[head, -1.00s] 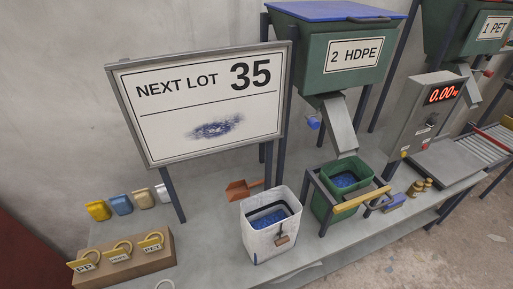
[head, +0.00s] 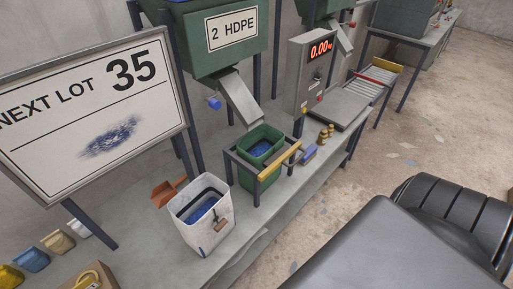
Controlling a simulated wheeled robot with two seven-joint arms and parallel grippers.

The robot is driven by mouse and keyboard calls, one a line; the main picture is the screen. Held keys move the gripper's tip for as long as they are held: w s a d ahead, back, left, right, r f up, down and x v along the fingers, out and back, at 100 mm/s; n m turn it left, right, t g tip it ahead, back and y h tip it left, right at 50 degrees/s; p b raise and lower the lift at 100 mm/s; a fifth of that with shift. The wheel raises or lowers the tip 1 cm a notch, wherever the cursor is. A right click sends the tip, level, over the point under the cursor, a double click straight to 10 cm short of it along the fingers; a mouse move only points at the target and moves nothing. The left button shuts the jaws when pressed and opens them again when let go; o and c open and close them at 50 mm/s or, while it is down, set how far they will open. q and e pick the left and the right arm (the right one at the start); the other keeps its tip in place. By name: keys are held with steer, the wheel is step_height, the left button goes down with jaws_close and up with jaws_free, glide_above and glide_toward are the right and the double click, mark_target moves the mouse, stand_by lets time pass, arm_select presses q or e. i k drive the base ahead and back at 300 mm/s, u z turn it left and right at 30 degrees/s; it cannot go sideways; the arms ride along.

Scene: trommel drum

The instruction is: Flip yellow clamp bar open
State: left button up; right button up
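The yellow clamp bar (head: 280,160) lies across the front of a dark frame (head: 230,161). The frame stands around a green bin (head: 262,137) with blue material inside, on the grey bench. The bar looks closed across the bin's front side. Neither of my grippers is in view. A dark part at the bottom right appears to be mine and does not touch the bar.
A white bin (head: 208,222) with blue contents stands left of the frame. A chute (head: 238,104) hangs above the green bin. Brass weights (head: 326,133), a blue-handled item (head: 309,153) and the scale (head: 341,106) are to the right. Open floor (head: 420,130) lies in front.

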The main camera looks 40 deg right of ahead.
mark_target(279, 158)
steer(key=z, duration=2)
steer(key=k, duration=0.65)
steer(key=z, duration=0.75)
steer(key=i, duration=1.1)
steer(key=u, duration=0.6)
